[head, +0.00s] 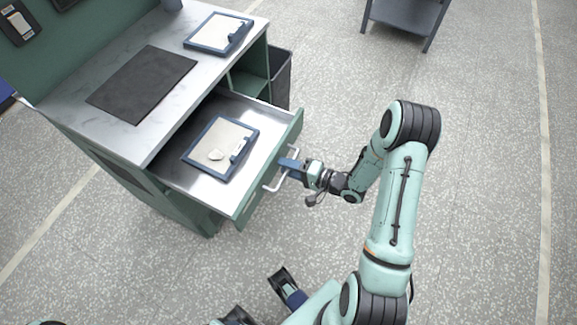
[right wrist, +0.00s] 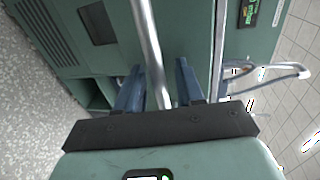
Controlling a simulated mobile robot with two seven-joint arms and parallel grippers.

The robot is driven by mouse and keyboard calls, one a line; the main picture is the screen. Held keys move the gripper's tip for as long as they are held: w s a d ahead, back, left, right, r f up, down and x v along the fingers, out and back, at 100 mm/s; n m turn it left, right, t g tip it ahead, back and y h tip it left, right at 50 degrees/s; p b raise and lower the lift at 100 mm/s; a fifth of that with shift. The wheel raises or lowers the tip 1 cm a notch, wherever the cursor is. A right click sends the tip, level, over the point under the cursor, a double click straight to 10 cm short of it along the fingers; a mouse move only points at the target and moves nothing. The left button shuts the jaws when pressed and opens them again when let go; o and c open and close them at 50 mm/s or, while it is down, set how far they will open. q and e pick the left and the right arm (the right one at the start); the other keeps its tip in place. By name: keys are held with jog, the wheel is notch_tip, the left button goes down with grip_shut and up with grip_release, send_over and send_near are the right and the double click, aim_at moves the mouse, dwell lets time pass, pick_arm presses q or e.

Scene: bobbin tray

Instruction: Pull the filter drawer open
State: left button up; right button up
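The drawer (head: 238,197) of the green cabinet stands well out, its inside showing. It holds a blue-framed tray-like item (head: 190,153) with a pale surface and a small whitish piece on it. A silver bar handle (head: 270,187) is on the green drawer front; it also shows in the right wrist view (right wrist: 150,45). My right gripper (head: 288,164) is at the handle. In the right wrist view its two blue fingers (right wrist: 158,80) stand either side of the bar, with narrow gaps visible, so it looks open around the bar.
The cabinet's grey top (head: 65,92) bears a dark mat (head: 142,84) and another blue-framed item (head: 187,45). A dark bin (head: 282,80) stands beside the cabinet. A grey table (head: 405,14) is at the back. The speckled floor on the right is clear.

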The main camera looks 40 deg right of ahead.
jog(key=v, duration=1.3)
jog(key=shift+s+p, duration=0.2)
jog(key=shift+p, duration=0.25)
jog(key=shift+w, duration=0.1)
